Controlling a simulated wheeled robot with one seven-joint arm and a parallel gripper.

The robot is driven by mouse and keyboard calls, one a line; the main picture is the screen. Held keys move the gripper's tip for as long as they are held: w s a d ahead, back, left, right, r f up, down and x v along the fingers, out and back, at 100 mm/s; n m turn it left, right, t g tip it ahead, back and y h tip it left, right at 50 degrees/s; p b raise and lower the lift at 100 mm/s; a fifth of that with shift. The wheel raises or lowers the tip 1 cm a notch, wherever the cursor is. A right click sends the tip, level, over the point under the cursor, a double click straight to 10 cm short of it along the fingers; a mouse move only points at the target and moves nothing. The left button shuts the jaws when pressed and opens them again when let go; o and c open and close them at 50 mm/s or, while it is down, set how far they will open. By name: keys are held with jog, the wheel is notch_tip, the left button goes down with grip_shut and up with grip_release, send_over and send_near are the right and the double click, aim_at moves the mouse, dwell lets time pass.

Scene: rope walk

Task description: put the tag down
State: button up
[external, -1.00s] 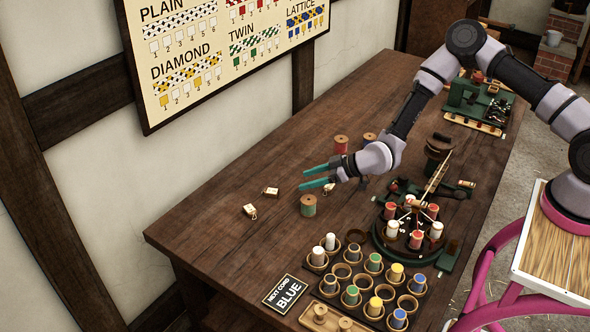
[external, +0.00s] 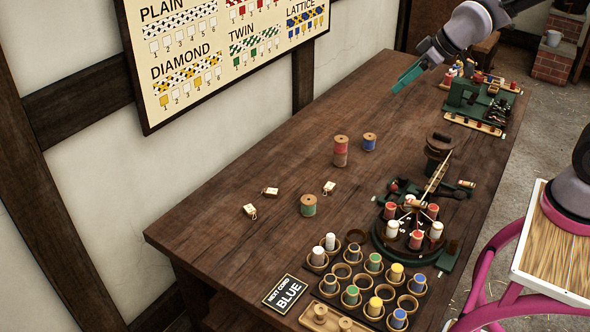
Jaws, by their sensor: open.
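Several small cream tags lie on the wooden table: one at the left (external: 250,211), one a little behind it (external: 271,192), and one to the right (external: 329,188), behind the green spool. I cannot tell which of them the task means. My gripper (external: 408,76) has teal fingers and is open. It is raised high over the far part of the table, well away from the tags. No tag shows between its fingers.
A round braiding device (external: 412,228) and a rack of bobbins (external: 373,283) fill the right front. The left table area is clear.

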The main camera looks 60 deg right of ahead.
jog(key=s+d+r+m, duration=0.1)
jog(key=s+r+m, duration=0.2)
jog(key=s, duration=0.9)
jog(key=s+d+r+m, duration=0.1)
jog(key=s+r, duration=0.5)
jog(key=s, duration=0.6)
jog(key=shift+s+d+m+y, duration=0.15)
jog(key=shift+s+m+y, duration=0.2)
jog(key=shift+m, duration=0.55)
jog(key=shift+w, duration=0.15)
jog(key=shift+o, duration=0.6)
